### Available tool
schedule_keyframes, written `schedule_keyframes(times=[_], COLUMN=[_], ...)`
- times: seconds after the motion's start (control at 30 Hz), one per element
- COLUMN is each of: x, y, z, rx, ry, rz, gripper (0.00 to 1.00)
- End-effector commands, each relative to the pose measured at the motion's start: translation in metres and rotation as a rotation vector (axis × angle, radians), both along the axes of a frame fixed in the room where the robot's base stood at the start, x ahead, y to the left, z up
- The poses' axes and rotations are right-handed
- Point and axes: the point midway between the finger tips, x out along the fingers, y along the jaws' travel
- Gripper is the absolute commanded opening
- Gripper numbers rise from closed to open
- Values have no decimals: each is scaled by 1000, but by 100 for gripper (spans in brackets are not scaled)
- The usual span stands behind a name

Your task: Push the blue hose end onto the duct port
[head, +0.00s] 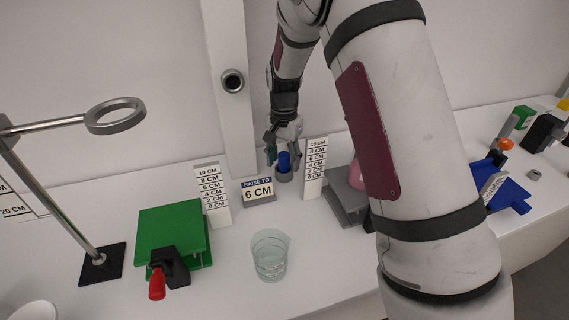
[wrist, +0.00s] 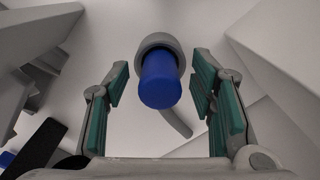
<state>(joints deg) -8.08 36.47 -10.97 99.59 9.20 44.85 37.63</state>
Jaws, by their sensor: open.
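The blue hose end (head: 284,159) stands upright in a grey holder (head: 284,177) on the table, behind the sign. In the wrist view the blue hose end (wrist: 160,82) is centred, with a grey ring (wrist: 157,42) around its far part and a grey curved piece (wrist: 177,122) below it. My gripper (head: 283,156) is open above and around the hose end. Its teal-padded fingers (wrist: 160,92) are on both sides with a gap each side, apparently not touching. The duct port (head: 232,82) is a dark round opening with a metal rim on the white column, higher and to the left.
A "raise to 6 cm" sign (head: 258,192) stands in front, between two scale boards (head: 213,196) (head: 314,170). A glass beaker (head: 270,256), green jack (head: 172,232), ring stand (head: 50,190) and grey jack (head: 345,200) stand nearby. My arm hides part of the right side.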

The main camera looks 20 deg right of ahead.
Motion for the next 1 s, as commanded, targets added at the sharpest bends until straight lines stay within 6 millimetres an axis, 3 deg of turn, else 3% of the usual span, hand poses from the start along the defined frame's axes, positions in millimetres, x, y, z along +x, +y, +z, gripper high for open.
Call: schedule_keyframes(times=[0.27,0.37,0.5,0.83,1.0], x=[0,0,0,1,2], y=[0,0,0,0,0], z=[-4,-4,-4,-2,18], rx=[1,1,1,1,1], ry=[-1,-1,-1,-2,-6], rz=[-1,-1,-1,-1,-1], gripper=[51,33,1,0,0])
